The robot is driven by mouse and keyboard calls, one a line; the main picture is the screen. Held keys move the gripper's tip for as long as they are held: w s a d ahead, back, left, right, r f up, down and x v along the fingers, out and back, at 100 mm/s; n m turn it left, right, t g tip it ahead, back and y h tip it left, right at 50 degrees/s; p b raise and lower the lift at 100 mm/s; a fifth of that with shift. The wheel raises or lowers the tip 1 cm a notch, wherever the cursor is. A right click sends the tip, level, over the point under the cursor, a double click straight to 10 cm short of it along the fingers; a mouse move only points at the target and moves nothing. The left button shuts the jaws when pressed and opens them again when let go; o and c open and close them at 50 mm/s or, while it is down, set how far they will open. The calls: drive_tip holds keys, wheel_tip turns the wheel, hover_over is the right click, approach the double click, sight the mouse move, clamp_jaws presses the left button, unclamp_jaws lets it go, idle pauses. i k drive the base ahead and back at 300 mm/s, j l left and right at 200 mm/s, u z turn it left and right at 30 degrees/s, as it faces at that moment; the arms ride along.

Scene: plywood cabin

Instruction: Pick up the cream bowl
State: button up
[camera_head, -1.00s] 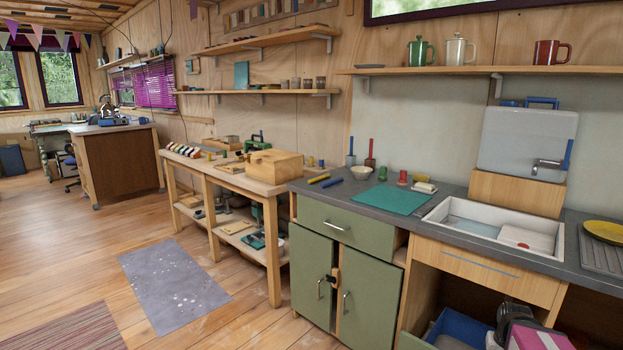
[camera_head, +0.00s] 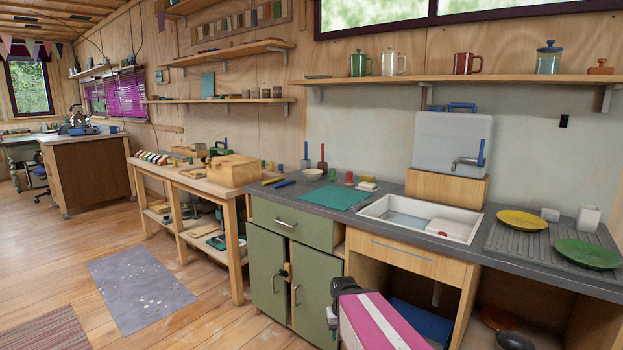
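The cream bowl (camera_head: 312,174) is small and stands upright on the dark grey counter (camera_head: 375,211), near its back left part. It is behind the teal mat (camera_head: 334,196) and apart from it. A blue cylinder lies to its left front, and a small green item stands to its right. My gripper's fingers do not show. A pink, white and black part, seemingly of my arm, rises from the bottom edge in front of the cupboard, well below and in front of the bowl.
A white sink (camera_head: 372,209) is set in the counter right of the mat. Red-handled (camera_head: 322,158) and blue-handled tools stand behind the bowl. Yellow (camera_head: 522,221) and green (camera_head: 587,254) plates lie on the drainer. A wooden workbench (camera_head: 197,184) stands to the left. The floor at left is open.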

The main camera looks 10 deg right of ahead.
sight(312, 175)
drive_tip(key=i+j+z, duration=0.15)
drive_tip(key=j, duration=0.35)
drive_tip(key=i+j+z, duration=0.2)
drive_tip(key=j, duration=0.25)
drive_tip(key=j+z, duration=0.15)
drive_tip(key=j, duration=0.35)
drive_tip(key=i+j+z, duration=0.2)
drive_tip(key=j, duration=0.35)
drive_tip(key=k, duration=0.1)
